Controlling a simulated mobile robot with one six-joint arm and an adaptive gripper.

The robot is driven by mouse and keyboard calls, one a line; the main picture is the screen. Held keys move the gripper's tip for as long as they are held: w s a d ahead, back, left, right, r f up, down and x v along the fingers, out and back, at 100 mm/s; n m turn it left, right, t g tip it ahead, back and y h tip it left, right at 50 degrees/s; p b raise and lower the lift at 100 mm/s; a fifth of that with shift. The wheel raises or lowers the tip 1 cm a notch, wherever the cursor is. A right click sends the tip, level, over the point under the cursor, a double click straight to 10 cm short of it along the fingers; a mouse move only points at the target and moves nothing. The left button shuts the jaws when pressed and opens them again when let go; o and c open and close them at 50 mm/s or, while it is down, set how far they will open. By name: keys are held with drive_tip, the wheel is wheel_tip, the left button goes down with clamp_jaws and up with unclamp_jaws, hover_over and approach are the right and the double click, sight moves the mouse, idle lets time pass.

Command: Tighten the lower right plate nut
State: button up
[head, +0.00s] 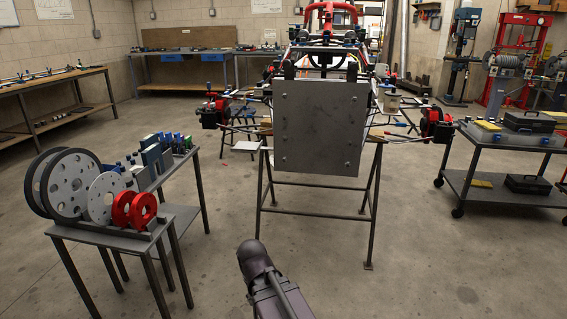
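A square grey metal plate (318,130) is upright on the front of the tube chassis (330,50), facing me. The lower right plate nut (347,164) shows as a small light dot near the plate's lower right corner. A similar nut (283,159) is near the lower left corner. The nuts are too small to tell how tight they are. A dark part of my arm rises from the bottom edge, in front of and below the plate, apart from it. No gripper fingers can be made out.
The chassis rests on a metal stand (318,212). A small table (115,230) with discs and blocks is at left. A wheeled cart (500,188) with black cases is at right. Workbenches line the walls. The concrete floor before the stand is clear.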

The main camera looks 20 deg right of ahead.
drive_tip(key=w+d+r+n+t+h, duration=0.3)
drive_tip(key=w+d+r+h, duration=0.1)
drive_tip(key=w+d, duration=0.5)
drive_tip(key=n+t+h+p, duration=0.2)
drive_tip(key=n+t+h, duration=0.3)
drive_tip(key=n+t, duration=1.05)
approach(284, 161)
drive_tip(key=s+a+r+n+g, duration=0.1)
drive_tip(key=n+g, duration=0.1)
drive_tip(key=s+a+r+n+g, duration=0.2)
drive_tip(key=shift+a, duration=0.25)
drive_tip(key=x, duration=1.3)
drive_tip(key=shift+w+d+f, duration=0.1)
drive_tip(key=shift+w+d, duration=0.15)
drive_tip(key=shift+w, duration=0.05)
